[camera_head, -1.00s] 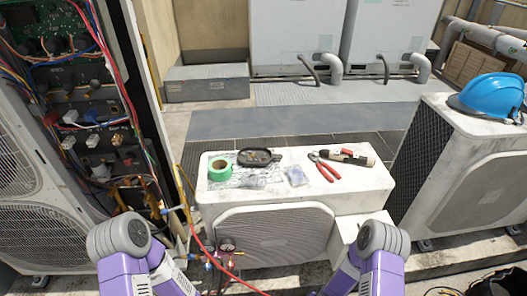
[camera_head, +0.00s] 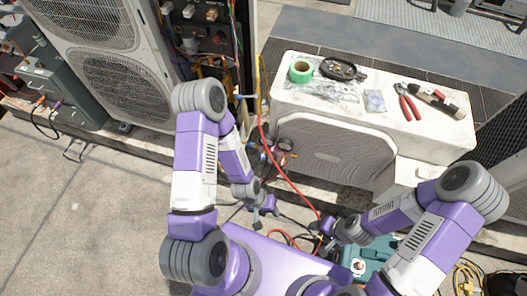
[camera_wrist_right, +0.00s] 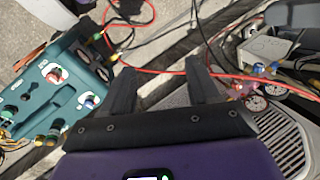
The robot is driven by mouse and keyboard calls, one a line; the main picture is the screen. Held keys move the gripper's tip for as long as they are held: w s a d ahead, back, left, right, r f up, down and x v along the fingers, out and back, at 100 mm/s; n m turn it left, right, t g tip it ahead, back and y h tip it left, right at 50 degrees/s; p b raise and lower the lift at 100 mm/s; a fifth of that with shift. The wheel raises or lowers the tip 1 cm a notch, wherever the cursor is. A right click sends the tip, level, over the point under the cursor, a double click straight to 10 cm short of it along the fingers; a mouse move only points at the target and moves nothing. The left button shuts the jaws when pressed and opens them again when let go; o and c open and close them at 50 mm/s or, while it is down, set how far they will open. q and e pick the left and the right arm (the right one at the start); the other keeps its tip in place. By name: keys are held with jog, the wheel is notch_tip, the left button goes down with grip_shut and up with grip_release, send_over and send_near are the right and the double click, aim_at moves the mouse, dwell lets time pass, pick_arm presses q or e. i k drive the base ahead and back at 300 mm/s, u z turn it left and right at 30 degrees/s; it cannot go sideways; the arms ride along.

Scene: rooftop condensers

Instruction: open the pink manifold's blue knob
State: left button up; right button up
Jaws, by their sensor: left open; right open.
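The pink manifold (camera_wrist_right: 243,87) with its round gauges shows at the right of the right wrist view, beyond my right gripper's fingers. A small blue knob (camera_wrist_right: 258,68) sits on its upper side. In the head view the manifold's gauges (camera_head: 284,145) hang by the front left corner of the condenser, partly hidden among hoses. My left gripper (camera_head: 264,211) is low, in front of the manifold and apart from it. My right gripper (camera_head: 322,232) is lower and further right; its two fingers (camera_wrist_right: 158,70) are spread and empty.
A teal machine (camera_wrist_right: 40,85) with knobs and ports stands beside my right gripper. Red hoses (camera_head: 293,183) and black cables cross the ground. Bare concrete lies at left.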

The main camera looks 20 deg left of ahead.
aim_at(262, 157)
jog(key=k, duration=1.3)
jog(key=u, duration=0.9)
jog(key=i, duration=1.3)
jog(key=u, duration=0.3)
